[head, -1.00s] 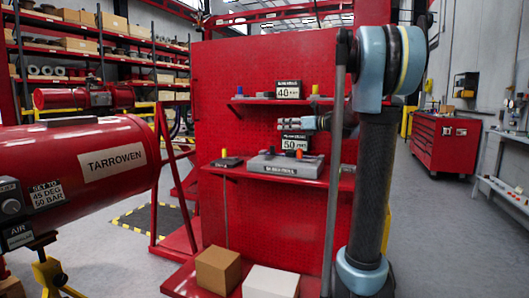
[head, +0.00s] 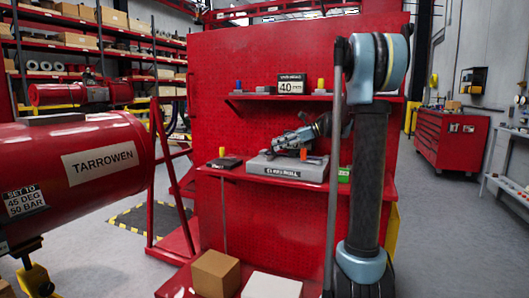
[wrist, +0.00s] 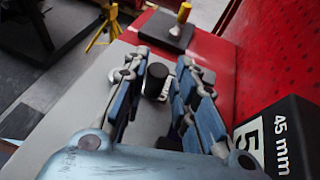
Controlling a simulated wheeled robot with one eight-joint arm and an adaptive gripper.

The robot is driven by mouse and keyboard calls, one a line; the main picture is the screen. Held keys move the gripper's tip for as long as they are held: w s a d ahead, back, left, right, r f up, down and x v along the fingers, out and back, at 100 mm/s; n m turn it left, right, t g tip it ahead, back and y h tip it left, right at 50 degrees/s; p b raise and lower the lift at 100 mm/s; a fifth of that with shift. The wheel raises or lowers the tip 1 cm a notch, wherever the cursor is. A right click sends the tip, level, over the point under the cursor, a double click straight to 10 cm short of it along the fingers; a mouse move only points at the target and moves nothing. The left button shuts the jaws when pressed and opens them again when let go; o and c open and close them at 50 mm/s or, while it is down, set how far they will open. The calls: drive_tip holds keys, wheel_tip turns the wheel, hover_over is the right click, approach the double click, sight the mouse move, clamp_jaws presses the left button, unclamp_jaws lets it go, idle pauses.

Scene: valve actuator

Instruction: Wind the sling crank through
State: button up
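A grey box (head: 288,168) with a lettered front plate sits on the lower red shelf, with an orange knob (head: 304,153) on top. My gripper (head: 279,143) is low over the box, tilted downward to the left. In the wrist view, my gripper (wrist: 155,92) is open, its blue-padded fingers on either side of a black round knob (wrist: 157,80) above the grey top (wrist: 92,100). A gap shows beside the knob; I cannot tell whether a finger touches it. Bright metal loops flank the knob. I cannot tell which part is the sling crank.
A dark-based piece with a yellow-orange knob (head: 222,153) stands left of the box. A black sign marked 45 mm (wrist: 278,140) is close to my gripper's right. The upper shelf (head: 265,97) holds small coloured-knob pieces. A red tank (head: 85,175) stands at left.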

sight(265, 157)
drive_tip(key=x, duration=0.7)
drive_tip(key=shift+a, duration=0.1)
clamp_jaws()
